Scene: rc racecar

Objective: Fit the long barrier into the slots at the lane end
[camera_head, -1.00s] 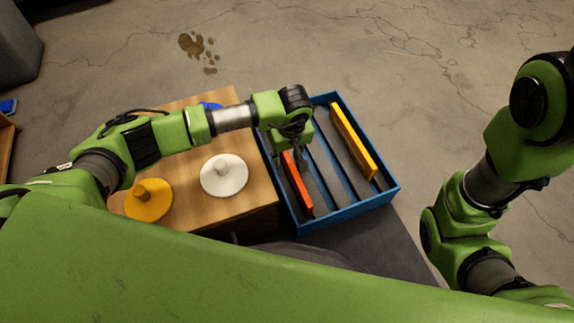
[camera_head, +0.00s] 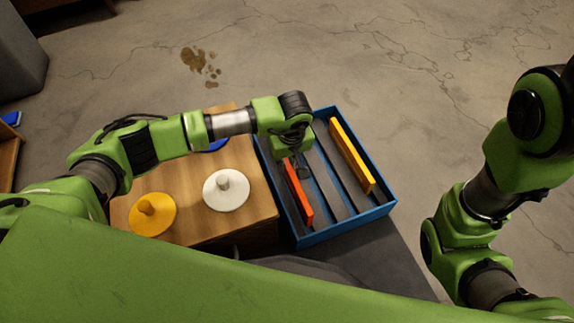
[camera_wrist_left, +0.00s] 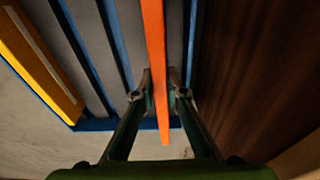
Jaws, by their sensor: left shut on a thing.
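A long orange barrier (camera_head: 298,192) stands on edge over the left lane of the blue tray (camera_head: 345,223). Whether it rests on the lane floor is unclear. My left gripper (camera_head: 302,166) is shut on the orange barrier near its far end, fingers on either side. In the left wrist view, the fingers (camera_wrist_left: 163,88) grip the orange barrier (camera_wrist_left: 156,50), whose end reaches over the tray's end wall. A yellow barrier (camera_head: 352,155) stands along the tray's right side and shows in the wrist view (camera_wrist_left: 35,65). The slots are not clear. My right gripper is out of view.
A wooden box (camera_head: 190,180) stands left of the tray, bearing a white knobbed disc (camera_head: 226,192), an orange-yellow one (camera_head: 153,214) and a partly hidden blue one (camera_head: 213,146). Grey lanes (camera_head: 330,180) between the barriers are empty. Open concrete floor (camera_head: 460,60) lies beyond.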

